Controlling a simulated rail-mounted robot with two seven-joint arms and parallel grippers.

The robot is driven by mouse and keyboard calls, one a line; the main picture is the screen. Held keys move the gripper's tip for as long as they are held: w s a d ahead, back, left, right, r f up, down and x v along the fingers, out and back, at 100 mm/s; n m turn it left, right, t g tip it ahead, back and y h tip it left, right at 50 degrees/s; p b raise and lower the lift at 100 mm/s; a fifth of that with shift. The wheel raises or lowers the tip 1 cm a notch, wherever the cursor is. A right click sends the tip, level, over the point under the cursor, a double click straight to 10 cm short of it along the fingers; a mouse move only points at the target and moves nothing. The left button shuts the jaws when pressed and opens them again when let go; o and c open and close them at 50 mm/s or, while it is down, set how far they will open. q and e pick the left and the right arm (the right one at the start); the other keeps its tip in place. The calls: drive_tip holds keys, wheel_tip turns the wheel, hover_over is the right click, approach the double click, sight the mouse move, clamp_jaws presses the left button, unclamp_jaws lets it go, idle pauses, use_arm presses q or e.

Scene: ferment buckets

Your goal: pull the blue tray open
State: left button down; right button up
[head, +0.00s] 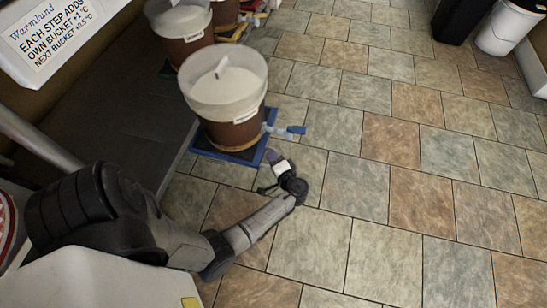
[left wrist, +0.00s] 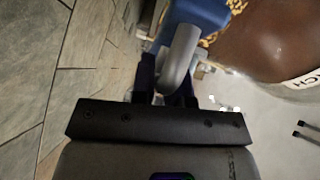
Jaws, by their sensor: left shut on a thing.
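The blue tray (head: 205,149) lies low under the nearest bucket, its edges showing around the bucket's base. In the left wrist view a blue part of it (left wrist: 196,14) shows at the top, with a rounded grey handle (left wrist: 178,60) coming towards me. My left gripper (head: 271,168) is at the tray's front right corner in the head view. In the left wrist view its dark fingers (left wrist: 165,82) are shut on the grey handle. The fingertips are partly hidden behind the handle. My right gripper is in neither view.
The brown bucket (head: 232,133) with a pale lid stands on the tray, its tap (head: 290,130) sticking out just above my gripper. More buckets (head: 184,25) stand behind it along a dark platform (head: 110,110).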

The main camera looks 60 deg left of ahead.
use_arm(q)
drive_tip(key=c, duration=1.1)
unclamp_jaws()
drive_tip(key=shift+a, duration=0.1)
drive_tip(key=shift+d+r, duration=0.15)
drive_tip(key=shift+d, duration=0.3)
drive_tip(key=d+p, duration=0.1)
drive_tip(key=d, duration=0.3)
drive_tip(key=d+r+p, duration=0.1)
drive_tip(key=d, duration=0.1)
drive_tip(key=shift+d+p, duration=0.25)
drive_tip(key=shift+p, duration=0.05)
